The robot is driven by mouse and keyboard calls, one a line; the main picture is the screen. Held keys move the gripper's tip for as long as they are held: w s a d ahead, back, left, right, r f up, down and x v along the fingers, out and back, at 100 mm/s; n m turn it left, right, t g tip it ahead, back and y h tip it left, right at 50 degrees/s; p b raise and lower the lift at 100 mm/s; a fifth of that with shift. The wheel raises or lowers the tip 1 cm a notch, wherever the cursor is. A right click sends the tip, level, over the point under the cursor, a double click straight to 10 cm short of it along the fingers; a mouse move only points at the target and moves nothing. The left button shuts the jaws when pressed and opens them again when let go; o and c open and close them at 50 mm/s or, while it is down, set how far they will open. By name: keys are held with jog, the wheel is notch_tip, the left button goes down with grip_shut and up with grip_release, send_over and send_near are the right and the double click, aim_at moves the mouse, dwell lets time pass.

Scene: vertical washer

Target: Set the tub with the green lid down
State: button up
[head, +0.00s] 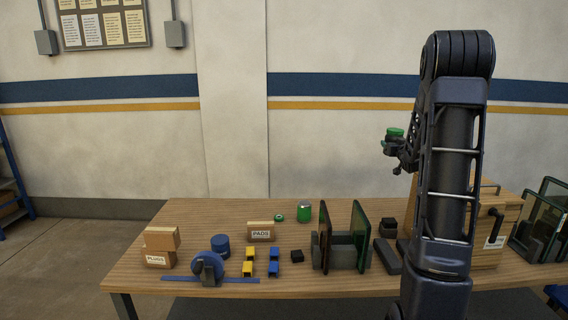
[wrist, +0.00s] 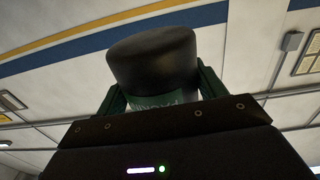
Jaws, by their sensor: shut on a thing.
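The tub with the green lid (head: 395,132) is up in the air above the back right of the table, beside my raised arm. Its green lid is on top and its lower part looks dark. My gripper (head: 391,146) is shut on it, with the lid above the fingers. In the wrist view, my gripper (wrist: 155,95) has a finger on each side of the tub (wrist: 152,58). A wide dark round end and a green lettered band show there; the green lid cannot be made out. The wooden table (head: 190,222) is well below the tub.
A green can (head: 304,211) and a small green round thing (head: 278,218) stand at the back. A PADS box (head: 261,231), a blue cylinder (head: 220,245), small blocks and upright glass panes (head: 359,235) crowd the middle. A wooden case (head: 485,250) is right. The back left table is clear.

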aim_at(389, 131)
jog(key=s+a+f, duration=0.2)
jog(key=a+f, duration=0.1)
jog(key=a, duration=0.6)
jog(key=s+a+f, duration=0.2)
jog(key=a+f, duration=0.1)
jog(key=a, duration=0.7)
jog(key=shift+y, duration=0.3)
jog(key=shift+a, duration=0.15)
notch_tip(389, 131, up, 11)
jog(key=d, duration=0.5)
jog(key=w+d+h, duration=0.1)
jog(key=d, duration=0.4)
jog(key=w+d+r+m+h, duration=0.1)
jog(key=d, duration=0.4)
jog(key=shift+d, duration=0.2)
jog(key=s+d+m+g+h, duration=0.15)
jog(key=s+d, duration=0.35)
jog(key=d, duration=1.3)
jog(key=s+d+m+h, duration=0.25)
jog(key=s+d, duration=0.35)
jog(key=d, duration=1.2)
jog(key=s+d+f+m+g+h, duration=0.1)
jog(key=s+d+h, duration=0.2)
jog(key=s+d, duration=1.45)
notch_tip(389, 131, down, 24)
jog(key=w, duration=0.1)
jog(key=shift+d, duration=0.3)
